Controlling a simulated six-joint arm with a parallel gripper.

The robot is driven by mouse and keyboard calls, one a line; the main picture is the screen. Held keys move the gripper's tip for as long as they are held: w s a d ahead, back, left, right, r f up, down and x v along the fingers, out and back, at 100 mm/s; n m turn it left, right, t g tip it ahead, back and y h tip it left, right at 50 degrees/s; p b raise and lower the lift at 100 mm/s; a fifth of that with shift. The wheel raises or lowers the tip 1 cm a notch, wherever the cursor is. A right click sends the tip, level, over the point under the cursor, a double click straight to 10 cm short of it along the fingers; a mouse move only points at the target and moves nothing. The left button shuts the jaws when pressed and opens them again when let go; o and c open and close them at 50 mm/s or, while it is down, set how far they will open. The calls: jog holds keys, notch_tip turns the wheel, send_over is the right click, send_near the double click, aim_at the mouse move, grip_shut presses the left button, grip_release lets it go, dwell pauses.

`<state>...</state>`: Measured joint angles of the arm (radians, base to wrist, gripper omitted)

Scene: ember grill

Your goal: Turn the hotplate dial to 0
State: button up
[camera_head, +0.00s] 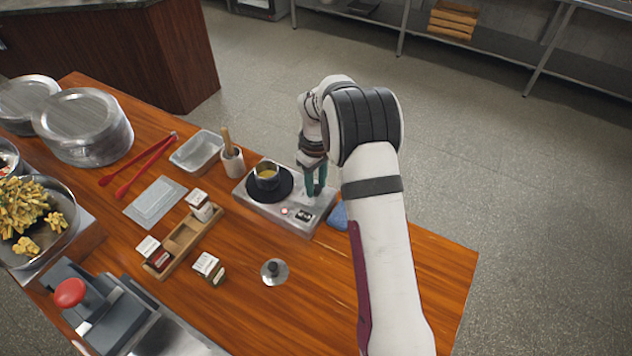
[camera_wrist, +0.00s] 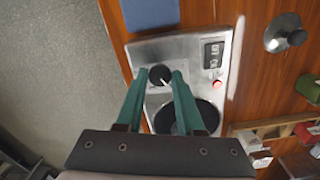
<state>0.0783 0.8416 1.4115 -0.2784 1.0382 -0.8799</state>
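The hotplate (camera_head: 263,209) is a silver box on the wooden table; it also shows in the wrist view (camera_wrist: 190,48). Its dial (camera_wrist: 160,75) is a round black knob with a pale pointer mark toward the lower right of the picture. The dial is hidden in the head view. My gripper (camera_wrist: 160,74) has green fingers, one on each side of the dial, apart from each other; contact is not clear. In the head view my gripper (camera_head: 315,187) points down at the hotplate's right end.
A dark pot (camera_head: 267,178) with yellowish contents stands on the black burner (camera_head: 284,188). A blue object (camera_head: 338,216) lies right next to the hotplate. A metal disc with a knob (camera_head: 274,271) and a spice rack (camera_head: 184,241) are in front. The table's right end is bare.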

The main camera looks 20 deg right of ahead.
grip_shut()
jog(key=shift+n, duration=0.4)
jog(key=n, duration=0.4)
jog(key=shift+n, duration=0.4)
jog(key=n, duration=0.6)
jog(key=shift+n, duration=0.3)
jog(key=o, duration=0.7)
grip_release()
